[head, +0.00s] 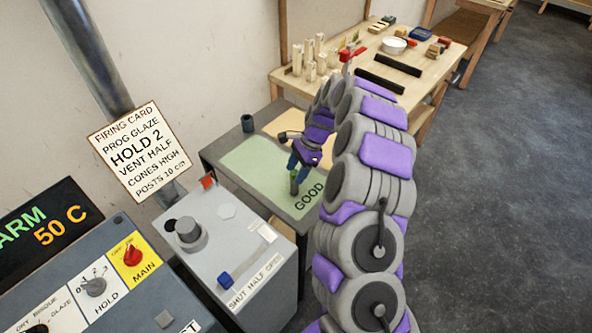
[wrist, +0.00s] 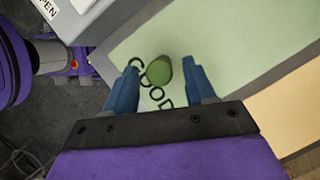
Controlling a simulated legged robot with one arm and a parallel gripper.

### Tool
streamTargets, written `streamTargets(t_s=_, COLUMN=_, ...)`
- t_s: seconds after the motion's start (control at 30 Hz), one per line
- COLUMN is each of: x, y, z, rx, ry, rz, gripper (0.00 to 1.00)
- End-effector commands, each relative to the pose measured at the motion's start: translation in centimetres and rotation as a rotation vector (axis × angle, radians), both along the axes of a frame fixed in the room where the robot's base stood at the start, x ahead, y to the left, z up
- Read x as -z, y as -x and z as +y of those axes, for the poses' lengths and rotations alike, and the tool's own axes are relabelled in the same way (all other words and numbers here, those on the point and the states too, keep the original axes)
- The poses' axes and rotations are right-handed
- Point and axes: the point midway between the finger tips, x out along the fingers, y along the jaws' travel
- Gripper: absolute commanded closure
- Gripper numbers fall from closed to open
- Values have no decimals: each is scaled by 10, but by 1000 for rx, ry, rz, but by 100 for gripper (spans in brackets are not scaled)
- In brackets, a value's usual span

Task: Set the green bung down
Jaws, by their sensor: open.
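The green bung (wrist: 159,70) sits on the pale green mat (wrist: 225,35) beside the dark "GOOD" lettering in the wrist view. In the head view the bung (head: 294,184) shows small just below my fingertips, and the mat (head: 252,160) lies on the dark bench. My gripper (wrist: 161,76) is open, with one blue finger on each side of the bung and a visible gap on the right. It points down at the mat in the head view (head: 296,170). I cannot tell whether the left finger touches the bung.
A dark cup (head: 247,124) stands at the mat's back edge. A tan panel (head: 288,122) lies beyond it. The grey vent box (head: 225,245) with knobs stands near the bench's front left. Much of the mat is clear.

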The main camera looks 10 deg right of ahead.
Motion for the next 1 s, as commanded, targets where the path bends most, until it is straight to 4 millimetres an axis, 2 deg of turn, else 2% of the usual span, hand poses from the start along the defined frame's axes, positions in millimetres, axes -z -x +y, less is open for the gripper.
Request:
streamTargets(t_s=0.27, x=-36, y=-2, z=-14, rx=0, ry=0, rz=0, gripper=45)
streamTargets(t_s=0.5, x=-82, y=-7, z=-34, rx=2, ry=1, rz=-4, gripper=45)
streamTargets(t_s=0.7, x=-104, y=-7, z=-43, rx=0, ry=0, rz=1, gripper=45)
streamTargets(t_s=0.87, x=-110, y=-6, z=-42, rx=-11, ry=-1, rz=-2, gripper=45)
streamTargets(t_s=1.0, x=-126, y=4, z=-29, rx=-76, ry=-10, rz=-26, gripper=45)
